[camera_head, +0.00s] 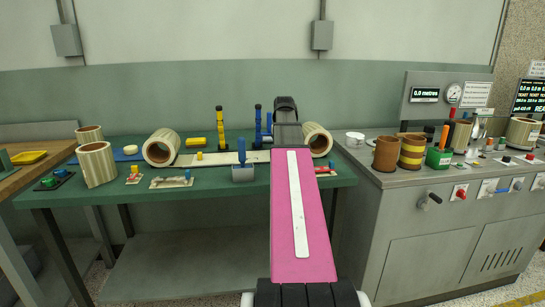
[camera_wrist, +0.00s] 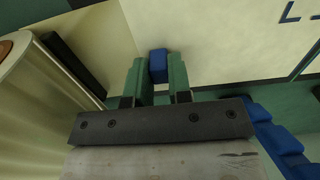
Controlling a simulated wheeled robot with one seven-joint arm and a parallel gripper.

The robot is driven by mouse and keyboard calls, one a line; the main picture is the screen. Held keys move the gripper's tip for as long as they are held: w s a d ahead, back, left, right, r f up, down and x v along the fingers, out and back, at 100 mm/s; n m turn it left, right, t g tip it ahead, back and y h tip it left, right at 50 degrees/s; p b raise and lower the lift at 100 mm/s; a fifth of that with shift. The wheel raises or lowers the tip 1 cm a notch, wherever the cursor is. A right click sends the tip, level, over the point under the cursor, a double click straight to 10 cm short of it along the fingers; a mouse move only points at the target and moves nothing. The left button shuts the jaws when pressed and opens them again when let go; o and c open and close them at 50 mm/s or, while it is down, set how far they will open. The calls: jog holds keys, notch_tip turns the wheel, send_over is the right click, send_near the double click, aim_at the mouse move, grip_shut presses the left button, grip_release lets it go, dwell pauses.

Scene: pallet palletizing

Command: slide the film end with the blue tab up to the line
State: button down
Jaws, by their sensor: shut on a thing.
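In the wrist view the blue tab (camera_wrist: 158,64) sits between the two green fingers of my gripper (camera_wrist: 158,78), which is shut on it. The pale cream film (camera_wrist: 215,40) spreads out under and beyond the fingers. A thin dark line (camera_wrist: 240,86) runs near the film's lower edge; I cannot tell whether it is the task's line. In the head view a strip of film (camera_head: 225,158) with a yellow tab (camera_head: 199,155) lies on the green table (camera_head: 225,183). My pink arm hides the gripper and blue tab there.
Blue parts (camera_wrist: 275,138) are at lower right. In the head view, a blue-and-grey stand (camera_head: 242,172) is left of my arm, and a grey console (camera_head: 425,215) stands right.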

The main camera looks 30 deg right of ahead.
jog(key=shift+w+a, duration=0.15)
jog(key=shift+a, duration=0.3)
dwell(0.4)
jog(key=c, duration=1)
grip_release()
jog(key=shift+o, duration=0.2)
